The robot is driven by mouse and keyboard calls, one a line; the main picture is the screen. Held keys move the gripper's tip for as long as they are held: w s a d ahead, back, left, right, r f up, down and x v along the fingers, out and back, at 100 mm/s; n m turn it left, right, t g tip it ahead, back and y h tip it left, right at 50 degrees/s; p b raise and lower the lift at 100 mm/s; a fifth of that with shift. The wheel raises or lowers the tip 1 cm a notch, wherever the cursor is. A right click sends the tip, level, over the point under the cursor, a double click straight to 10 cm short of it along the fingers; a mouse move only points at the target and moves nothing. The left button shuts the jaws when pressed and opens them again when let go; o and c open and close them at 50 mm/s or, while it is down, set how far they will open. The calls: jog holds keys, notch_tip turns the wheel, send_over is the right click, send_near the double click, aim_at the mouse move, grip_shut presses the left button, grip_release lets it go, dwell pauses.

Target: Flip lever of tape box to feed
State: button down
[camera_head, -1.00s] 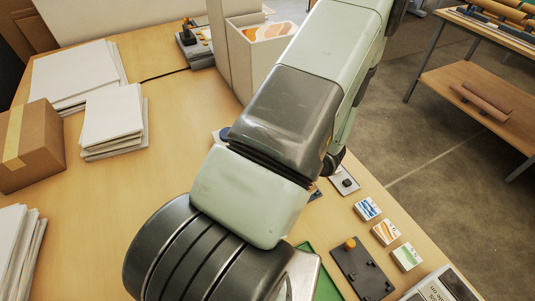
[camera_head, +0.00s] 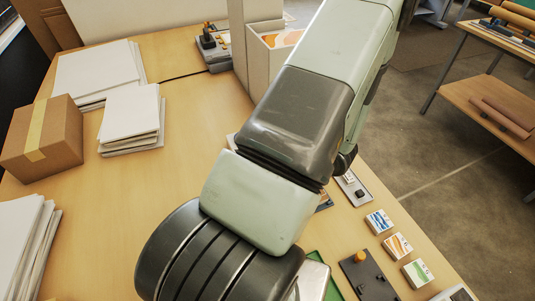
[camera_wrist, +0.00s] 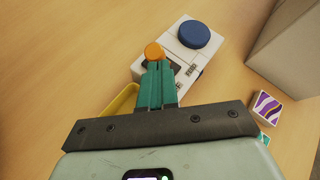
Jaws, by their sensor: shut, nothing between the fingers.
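In the wrist view a white box (camera_wrist: 188,68) with a large round blue knob (camera_wrist: 194,34) sits on the wooden table, with small dark lettering that I cannot read surely. A lever with a round orange tip (camera_wrist: 154,51) stands at its left side, over a dark slot. My gripper (camera_wrist: 155,64) has its teal fingers shut and empty. The fingertips are right at the orange tip and overlap it in the picture; I cannot tell whether they touch. In the head view my own arm hides the gripper and most of this area.
A yellow strip-like object (camera_wrist: 120,103) lies left of the fingers, and a large grey block (camera_wrist: 289,55) stands right. Picture cards (camera_head: 397,245) and a dark plate with an orange knob (camera_head: 365,277) line the table's right edge. A carton (camera_head: 47,142) and paper stacks (camera_head: 130,117) stand left.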

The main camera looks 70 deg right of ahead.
jog(key=shift+w+r, duration=0.1)
jog(key=w+d+r+m+g+y, duration=0.1)
jog(key=g, duration=0.1)
jog(key=shift+w+d+g+y, duration=0.2)
jog(key=shift+g+y, duration=0.1)
jog(key=shift+y, duration=0.1)
jog(key=shift+w+d+r+m+g+y, duration=0.35)
jog(key=shift+d+g+y, duration=0.2)
jog(key=shift+g, duration=0.25)
jog(key=shift+a+f, duration=0.1)
jog(key=shift+f, duration=0.05)
jog(key=shift+r, duration=0.85)
